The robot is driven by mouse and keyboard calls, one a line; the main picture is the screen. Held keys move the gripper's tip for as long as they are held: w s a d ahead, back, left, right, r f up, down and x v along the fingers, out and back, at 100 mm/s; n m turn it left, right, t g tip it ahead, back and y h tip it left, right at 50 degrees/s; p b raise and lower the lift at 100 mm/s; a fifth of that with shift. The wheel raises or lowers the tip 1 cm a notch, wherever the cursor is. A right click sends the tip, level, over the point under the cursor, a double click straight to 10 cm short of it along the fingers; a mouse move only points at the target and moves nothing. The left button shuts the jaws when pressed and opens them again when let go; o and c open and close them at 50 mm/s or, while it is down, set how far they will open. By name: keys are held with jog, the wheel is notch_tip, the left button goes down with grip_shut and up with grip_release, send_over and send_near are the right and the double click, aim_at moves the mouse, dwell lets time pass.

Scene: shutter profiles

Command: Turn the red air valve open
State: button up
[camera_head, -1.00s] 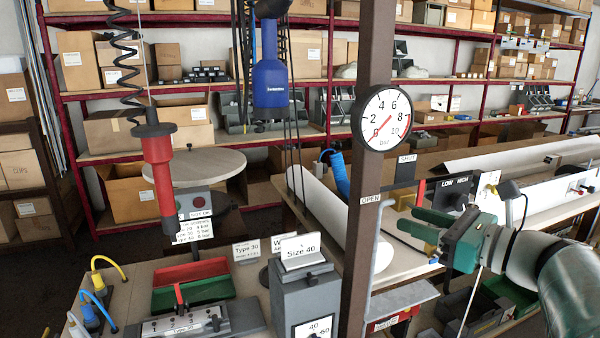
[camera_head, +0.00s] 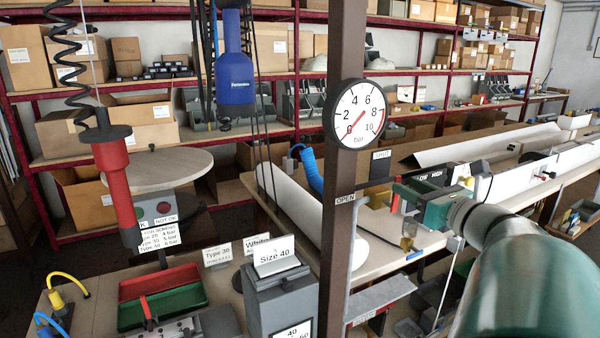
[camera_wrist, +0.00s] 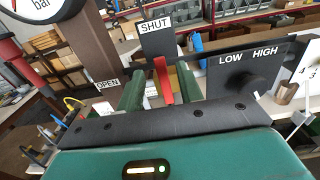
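The red air valve lever (camera_wrist: 163,81) stands near upright below the SHUT sign (camera_wrist: 155,25) in the wrist view. The OPEN sign (camera_wrist: 107,84) is to its left. My gripper (camera_wrist: 159,88) has its two green fingers apart, one on each side of the lever, with gaps visible on both sides. In the head view my gripper (camera_head: 401,190) reaches in from the right to the valve beside the brown post. Only a small part of the red lever (camera_head: 394,203) shows there. The gauge (camera_head: 358,114) on the post has its red needle at 0.
The brown post (camera_head: 339,230) stands just left of the valve. A panel with a LOW/HIGH knob (camera_wrist: 250,78) is close on the right. The Size 40 box (camera_head: 280,290) and red and green trays (camera_head: 165,309) stand lower left. A blue hanging tool (camera_head: 236,78) is behind.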

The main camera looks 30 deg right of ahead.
aim_at(399, 181)
jog(key=w, duration=0.6)
jog(key=shift+w+a, duration=0.1)
jog(key=shift+w, duration=0.15)
jog(key=shift+s, duration=0.1)
grip_shut()
